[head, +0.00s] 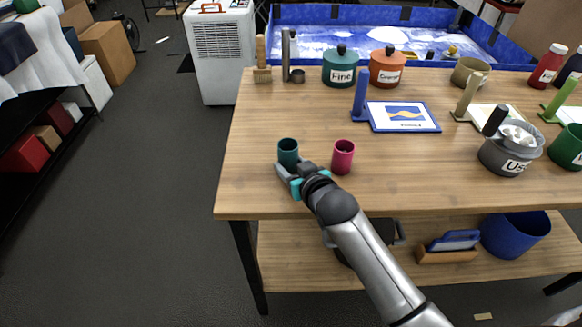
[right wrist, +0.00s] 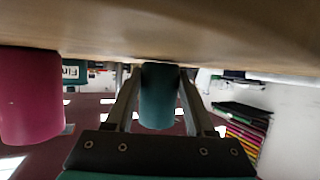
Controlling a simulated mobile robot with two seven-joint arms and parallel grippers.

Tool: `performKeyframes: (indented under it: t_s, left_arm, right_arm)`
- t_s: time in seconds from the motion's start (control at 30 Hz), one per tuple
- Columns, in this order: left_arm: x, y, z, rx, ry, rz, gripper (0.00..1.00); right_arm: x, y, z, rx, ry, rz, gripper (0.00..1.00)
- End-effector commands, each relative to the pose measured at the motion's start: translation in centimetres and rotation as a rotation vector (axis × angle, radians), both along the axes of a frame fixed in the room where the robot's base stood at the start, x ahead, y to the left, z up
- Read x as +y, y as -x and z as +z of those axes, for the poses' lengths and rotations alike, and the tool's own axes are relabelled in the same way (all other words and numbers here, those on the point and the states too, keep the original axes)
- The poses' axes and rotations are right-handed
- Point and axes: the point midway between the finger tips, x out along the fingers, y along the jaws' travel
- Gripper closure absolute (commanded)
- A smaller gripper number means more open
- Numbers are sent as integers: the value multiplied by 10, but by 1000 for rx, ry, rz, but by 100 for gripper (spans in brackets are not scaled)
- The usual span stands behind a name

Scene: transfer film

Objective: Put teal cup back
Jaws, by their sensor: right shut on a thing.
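The teal cup (head: 288,150) stands upright near the left front part of the wooden table (head: 262,200). My right gripper (head: 284,165) is shut around it from the front, low on the cup. In the right wrist view the cup (right wrist: 159,96) sits between the two fingers of the gripper (right wrist: 160,102). That view is upside down, with the table top above. Whether the cup touches the table is hard to tell. A pink cup (head: 343,157) stands just to the right, apart from the gripper; it also shows in the right wrist view (right wrist: 30,98). My left gripper is not in view.
Behind stand a teal pot (head: 341,69) labelled Fine and an orange pot (head: 387,70). A blue-framed picture card (head: 402,117) lies at mid-table. A grey pot (head: 508,155) stands at the right.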

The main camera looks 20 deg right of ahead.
Motion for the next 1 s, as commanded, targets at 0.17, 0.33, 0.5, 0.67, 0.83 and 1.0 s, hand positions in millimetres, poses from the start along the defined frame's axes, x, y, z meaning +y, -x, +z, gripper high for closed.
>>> performKeyframes:
  t_s: [0.17,0.33,0.5,0.67,0.83,1.0]
  left_arm:
    - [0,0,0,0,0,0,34]
    - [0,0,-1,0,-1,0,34]
    - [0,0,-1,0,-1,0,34]
    - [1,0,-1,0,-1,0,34]
    - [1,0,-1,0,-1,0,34]
    - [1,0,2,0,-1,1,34]
  right_arm:
    - [0,0,0,-2,0,0,100]
    - [0,0,-2,-2,0,0,100]
    - [0,0,-3,-1,0,0,31]
    - [0,0,-3,-1,0,0,15]
    - [0,0,-2,-1,0,0,15]
    - [0,3,2,0,0,0,15]
